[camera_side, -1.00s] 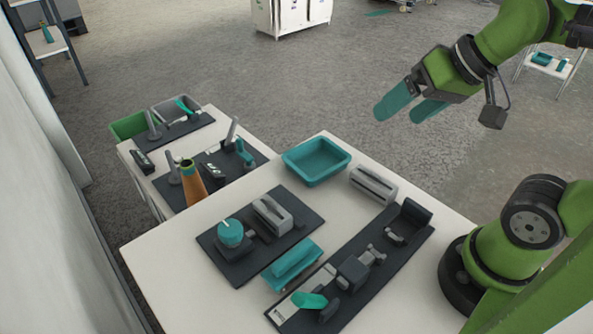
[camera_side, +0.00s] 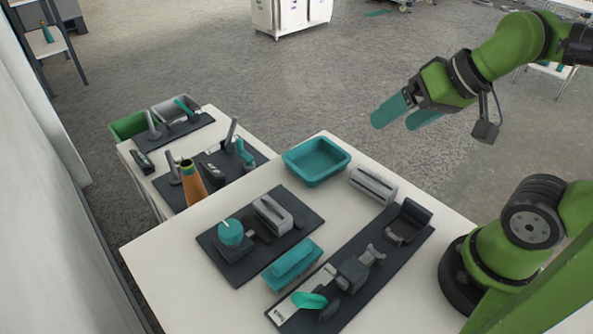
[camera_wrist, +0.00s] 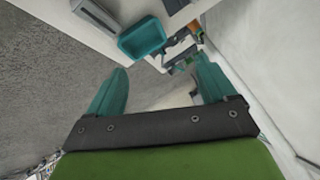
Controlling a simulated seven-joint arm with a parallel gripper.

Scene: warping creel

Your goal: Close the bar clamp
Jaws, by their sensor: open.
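The bar clamp appears to be the assembly on the long dark plate (camera_side: 345,309) at the table's front right. It has a dark end block (camera_side: 410,219), a grey block (camera_side: 354,272) mid-plate and a green lever (camera_side: 309,300) near the front end. A gap shows between the end block and the grey block. My gripper (camera_side: 394,122) is open and empty, high above and beyond the table's right edge, well apart from the clamp. Its two teal fingers also show spread apart in the wrist view (camera_wrist: 160,70). I cannot make out the clamp in the wrist view.
A teal tray (camera_side: 316,178), a grey block-like item (camera_side: 373,185) and a teal block (camera_side: 292,264) stand near the plate. Another dark mat (camera_side: 215,262) holds a teal-knobbed device (camera_side: 231,233). An orange cone (camera_side: 193,185) stands behind. Air around my gripper is clear.

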